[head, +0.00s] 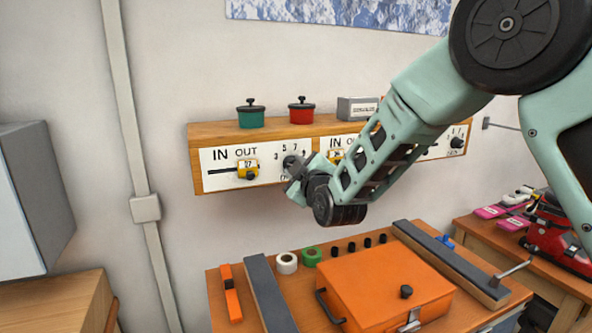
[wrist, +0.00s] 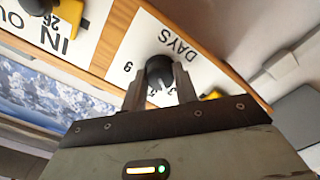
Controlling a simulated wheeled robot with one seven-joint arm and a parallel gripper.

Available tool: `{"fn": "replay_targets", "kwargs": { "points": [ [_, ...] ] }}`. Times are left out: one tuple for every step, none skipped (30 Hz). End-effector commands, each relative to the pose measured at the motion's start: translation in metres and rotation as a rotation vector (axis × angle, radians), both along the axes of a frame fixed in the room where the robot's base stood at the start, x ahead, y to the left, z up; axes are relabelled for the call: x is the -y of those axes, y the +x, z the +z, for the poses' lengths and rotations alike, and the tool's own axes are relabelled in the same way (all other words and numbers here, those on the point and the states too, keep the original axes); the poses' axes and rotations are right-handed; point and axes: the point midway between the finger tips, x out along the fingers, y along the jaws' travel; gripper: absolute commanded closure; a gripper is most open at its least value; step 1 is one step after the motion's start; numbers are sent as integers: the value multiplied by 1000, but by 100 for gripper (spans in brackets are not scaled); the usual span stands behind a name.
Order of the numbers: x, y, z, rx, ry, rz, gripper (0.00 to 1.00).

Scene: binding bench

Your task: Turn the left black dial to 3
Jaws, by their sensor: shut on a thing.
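The left black dial (head: 290,162) is on the white front panel of the wall shelf, with 3, 5, 7 and part of another mark around it. In the wrist view the dial (wrist: 159,70) sits between the two fingers of my gripper (wrist: 161,80), which is shut on it. A 9 and the word DAYS show beside it there. In the head view my gripper (head: 298,180) reaches the dial from the lower right and covers part of its scale. I cannot tell which number the dial points to.
A yellow slider tag (head: 247,170) sits left of the dial, beside IN OUT. A second black dial (head: 457,142) is at the panel's right. Green (head: 250,117) and red (head: 301,114) pots stand on the shelf.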

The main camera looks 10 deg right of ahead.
Motion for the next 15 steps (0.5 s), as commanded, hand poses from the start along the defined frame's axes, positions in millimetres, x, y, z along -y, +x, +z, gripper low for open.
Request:
{"fn": "replay_targets", "kwargs": {
  "points": [
    [0,0,1,1,-1,1,94],
    [0,0,1,1,-1,1,94],
    [0,0,1,1,-1,1,94],
    [0,0,1,1,-1,1,68],
    [0,0,1,2,-1,0,60],
    [0,0,0,2,-1,0,49],
    [0,0,0,2,-1,0,49],
    [0,0,0,1,-1,1,49],
    [0,0,0,1,0,1,49],
    [0,0,0,1,0,1,49],
    [0,0,0,1,0,1,49],
    [0,0,0,1,0,1,49],
    [0,0,0,1,0,1,49],
    [0,0,0,1,0,1,49],
    [0,-1,0,1,0,1,49]
  ]
}}
